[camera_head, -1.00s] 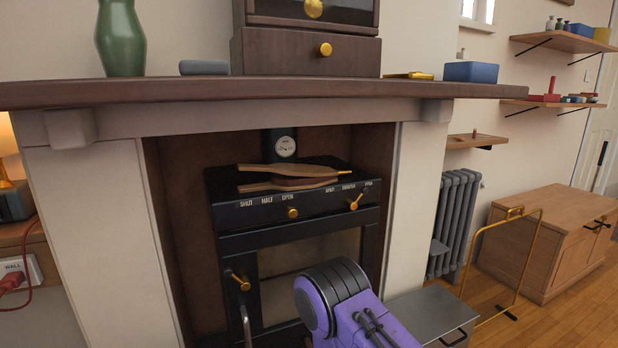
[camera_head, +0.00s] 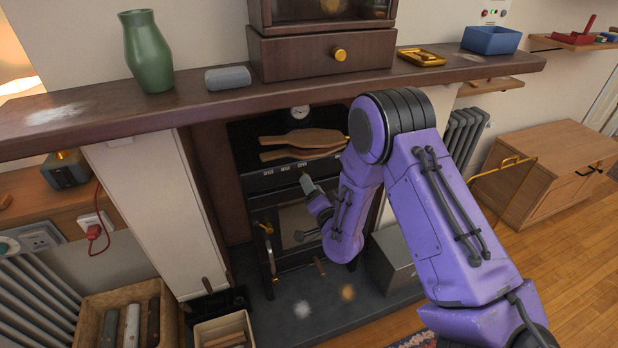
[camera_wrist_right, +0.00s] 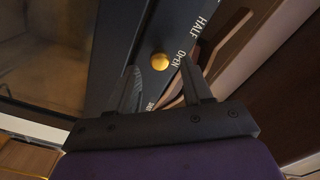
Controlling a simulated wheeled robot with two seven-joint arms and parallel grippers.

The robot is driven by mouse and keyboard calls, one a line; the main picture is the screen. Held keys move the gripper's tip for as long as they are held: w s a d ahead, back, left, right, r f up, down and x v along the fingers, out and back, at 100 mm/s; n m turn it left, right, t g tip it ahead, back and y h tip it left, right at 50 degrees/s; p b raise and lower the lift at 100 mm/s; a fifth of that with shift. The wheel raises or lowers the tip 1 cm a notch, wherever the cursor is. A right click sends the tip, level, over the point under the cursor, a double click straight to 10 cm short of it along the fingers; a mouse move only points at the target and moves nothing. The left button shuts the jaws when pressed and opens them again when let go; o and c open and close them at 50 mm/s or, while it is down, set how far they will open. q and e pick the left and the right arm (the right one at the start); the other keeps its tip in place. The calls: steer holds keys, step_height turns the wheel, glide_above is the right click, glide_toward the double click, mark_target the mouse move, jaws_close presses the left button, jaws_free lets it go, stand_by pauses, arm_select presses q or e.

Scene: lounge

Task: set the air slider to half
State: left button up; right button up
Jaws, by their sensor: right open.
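The black stove (camera_head: 262,208) stands in the fireplace, with the labels SHUT, HALF and OPEN along its upper front. In the head view the knob is hidden behind my right gripper (camera_head: 308,183), which is at the stove front below the labels. In the right wrist view my right gripper (camera_wrist_right: 160,68) is open, with a finger on each side of the knob in the picture. I cannot tell whether either finger touches it. My left gripper is out of view.
Wooden bellows (camera_head: 305,140) lie on the stove top. The mantel (camera_head: 200,105) overhangs above, bearing a green vase (camera_head: 148,52).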

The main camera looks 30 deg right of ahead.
steer(key=shift+x, duration=1.45)
jaws_close()
steer(key=shift+w+a, duration=0.2)
steer(key=shift+a, duration=0.65)
steer(key=shift+w+a, duration=0.15)
steer(key=shift+a, duration=0.75)
steer(key=shift+w+a, duration=0.2)
steer(key=shift+a, duration=0.65)
steer(key=shift+d, duration=0.1)
jaws_free()
steer(key=b+v, duration=0.2)
steer(key=v, duration=0.8)
steer(key=shift+s, duration=0.3)
